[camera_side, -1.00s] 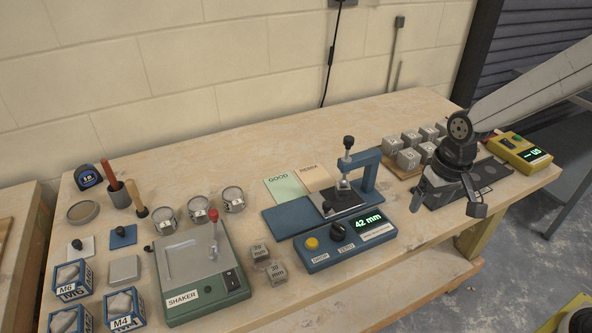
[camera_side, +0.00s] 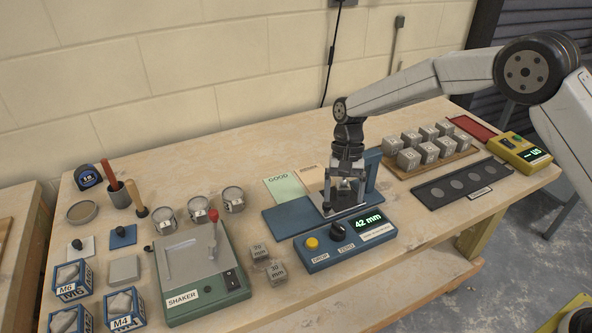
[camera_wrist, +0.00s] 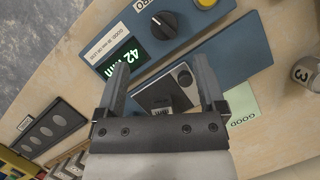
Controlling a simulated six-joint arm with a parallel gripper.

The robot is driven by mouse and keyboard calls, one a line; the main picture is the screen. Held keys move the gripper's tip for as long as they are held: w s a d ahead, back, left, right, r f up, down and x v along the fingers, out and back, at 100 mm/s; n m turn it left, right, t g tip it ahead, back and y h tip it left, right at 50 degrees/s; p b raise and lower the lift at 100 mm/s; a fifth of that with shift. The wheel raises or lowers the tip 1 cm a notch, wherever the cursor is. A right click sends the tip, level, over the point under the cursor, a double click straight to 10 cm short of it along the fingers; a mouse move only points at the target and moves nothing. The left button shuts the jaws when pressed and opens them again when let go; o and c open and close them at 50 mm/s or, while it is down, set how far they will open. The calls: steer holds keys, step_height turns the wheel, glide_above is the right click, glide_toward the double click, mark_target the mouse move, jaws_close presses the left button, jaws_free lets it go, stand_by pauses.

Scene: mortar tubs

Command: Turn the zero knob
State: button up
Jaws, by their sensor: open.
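The zero knob (camera_side: 338,229) is a black dial with a pale pointer line on the front panel of a blue instrument (camera_side: 318,262). It also shows at the top of the wrist view (camera_wrist: 164,23). A yellow drop button (camera_side: 311,243) is left of it, and a green display (camera_side: 368,220) reading 42 mm is right of it. My gripper (camera_side: 343,203) points down over the instrument's metal plate, behind the knob and apart from it. In the wrist view its fingers (camera_wrist: 160,75) are spread on either side of that plate, which holds a small block.
The instrument's blue frame (camera_side: 372,170) stands close behind my gripper. A green shaker (camera_side: 205,290) and small 30 mm cubes (camera_side: 260,252) are to the left. A tray of grey cubes (camera_side: 422,147) and a black strip (camera_side: 462,184) are to the right. Bench before the panel is clear.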

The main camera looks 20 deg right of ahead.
mark_target(339, 225)
steer(key=shift+w+a+f, duration=0.1)
steer(key=shift+a+f, duration=0.05)
steer(key=shift+a, duration=0.15)
steer(key=shift+f, duration=0.15)
steer(key=shift+x, duration=3.75)
jaws_close()
